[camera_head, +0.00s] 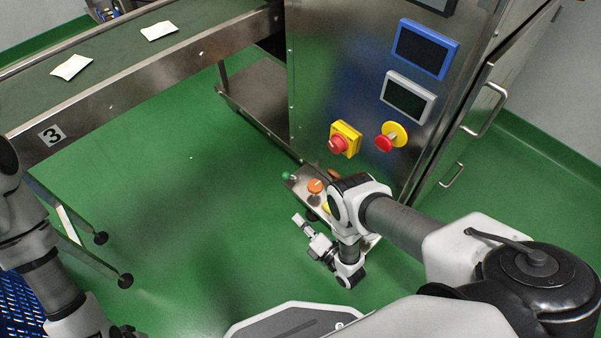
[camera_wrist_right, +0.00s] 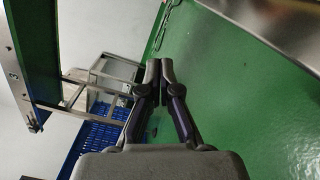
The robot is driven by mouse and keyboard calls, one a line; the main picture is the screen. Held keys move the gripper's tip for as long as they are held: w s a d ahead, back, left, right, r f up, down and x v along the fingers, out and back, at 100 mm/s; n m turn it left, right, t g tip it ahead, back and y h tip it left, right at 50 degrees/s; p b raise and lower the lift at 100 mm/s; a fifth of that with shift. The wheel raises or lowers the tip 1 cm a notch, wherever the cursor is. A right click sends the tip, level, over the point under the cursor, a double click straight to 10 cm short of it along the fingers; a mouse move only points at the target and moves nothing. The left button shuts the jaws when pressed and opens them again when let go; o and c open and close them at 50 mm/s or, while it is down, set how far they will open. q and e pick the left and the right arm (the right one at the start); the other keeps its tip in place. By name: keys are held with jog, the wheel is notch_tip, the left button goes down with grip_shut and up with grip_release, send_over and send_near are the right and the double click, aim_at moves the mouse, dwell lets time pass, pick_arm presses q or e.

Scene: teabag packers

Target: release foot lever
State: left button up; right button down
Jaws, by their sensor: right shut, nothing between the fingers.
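My right gripper (camera_head: 299,219) is low in front of the steel machine in the head view, just left of a low metal ledge (camera_head: 303,191) at its base. The ledge carries an orange knob (camera_head: 315,186) and a green knob (camera_head: 287,176). I cannot make out which part is the foot lever; my right arm hides some of the ledge. In the right wrist view the fingers (camera_wrist_right: 160,68) are shut and empty over the green floor. My left arm shows at the left edge of the head view, but its gripper does not.
The machine front has a red button (camera_head: 338,144) on a yellow box, another red button (camera_head: 384,143) and two screens. A conveyor (camera_head: 130,80) with two white packets stands at upper left. A blue crate (camera_wrist_right: 95,140) shows in the wrist view. Green floor between is clear.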

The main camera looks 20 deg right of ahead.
aim_at(289, 177)
jog(key=w+r+b, duration=0.1)
jog(key=w+b, duration=0.4)
jog(key=w, duration=0.6)
jog(key=shift+w+r, duration=0.3)
jog(key=shift+r, duration=0.1)
jog(key=shift+d, duration=0.1)
